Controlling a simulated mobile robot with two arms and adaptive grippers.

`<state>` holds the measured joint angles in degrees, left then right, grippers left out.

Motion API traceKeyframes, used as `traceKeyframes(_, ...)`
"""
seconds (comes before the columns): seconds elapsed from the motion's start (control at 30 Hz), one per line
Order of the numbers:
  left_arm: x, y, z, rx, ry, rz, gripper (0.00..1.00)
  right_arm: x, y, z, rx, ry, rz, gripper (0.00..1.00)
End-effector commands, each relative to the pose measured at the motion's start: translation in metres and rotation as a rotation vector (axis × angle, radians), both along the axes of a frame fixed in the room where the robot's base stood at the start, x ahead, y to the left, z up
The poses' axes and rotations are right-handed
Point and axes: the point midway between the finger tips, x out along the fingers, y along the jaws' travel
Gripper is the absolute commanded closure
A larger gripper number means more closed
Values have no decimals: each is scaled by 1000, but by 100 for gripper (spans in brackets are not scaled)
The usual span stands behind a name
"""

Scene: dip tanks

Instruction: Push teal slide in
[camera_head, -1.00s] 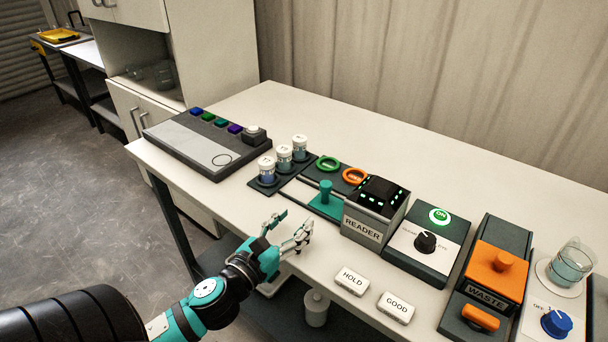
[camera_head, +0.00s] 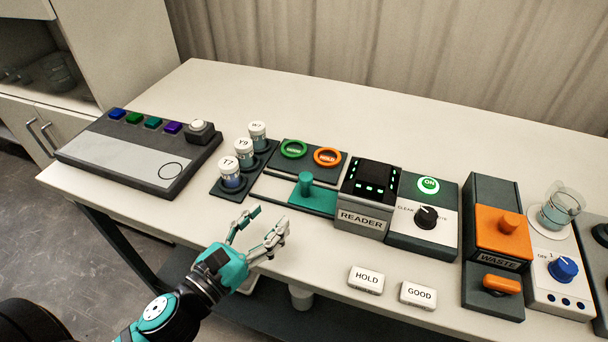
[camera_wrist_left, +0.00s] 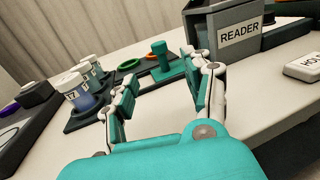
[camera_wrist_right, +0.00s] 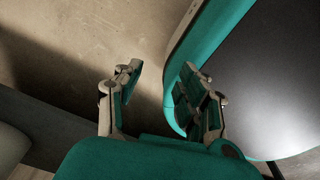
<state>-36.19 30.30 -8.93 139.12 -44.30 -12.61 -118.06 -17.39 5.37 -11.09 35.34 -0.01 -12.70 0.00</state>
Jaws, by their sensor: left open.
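The teal slide (camera_head: 313,197) is a flat teal plate with an upright round knob (camera_head: 305,184). It sits in a pale track to the left of the grey READER box (camera_head: 365,200). In the left wrist view the teal knob (camera_wrist_left: 160,57) stands beyond my fingers, between them. My left gripper (camera_head: 263,222) is open and empty, over the table's front edge, in front of the slide and apart from it. My right gripper (camera_wrist_right: 170,90) shows only in its own wrist view, with its fingers apart and nothing between them.
Vials (camera_head: 230,174) stand in a dark rack left of the slide. A green ring (camera_head: 293,149) and an orange ring (camera_head: 327,157) lie behind it. HOLD (camera_head: 366,280) and GOOD (camera_head: 418,295) blocks lie near the front edge. A dial box (camera_head: 424,236) stands right of the reader.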

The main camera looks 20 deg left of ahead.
Motion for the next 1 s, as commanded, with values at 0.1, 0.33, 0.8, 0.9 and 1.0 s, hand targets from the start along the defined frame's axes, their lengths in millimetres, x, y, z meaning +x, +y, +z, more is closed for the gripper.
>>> traceKeyframes(0.1,22,-6,5,2,-4,-1,49,0,2,10,2,-1,0,60)
traceKeyframes(0.33,64,-19,4,1,-4,1,49,2,16,20,19,-3,1,60)
traceKeyframes(0.8,124,-38,1,1,2,0,49,5,17,30,21,-10,4,60)
traceKeyframes(0.9,125,-38,0,1,2,0,49,5,14,30,17,-9,4,60)
traceKeyframes(1.0,125,-38,0,1,2,0,49,5,12,29,15,-9,2,60)
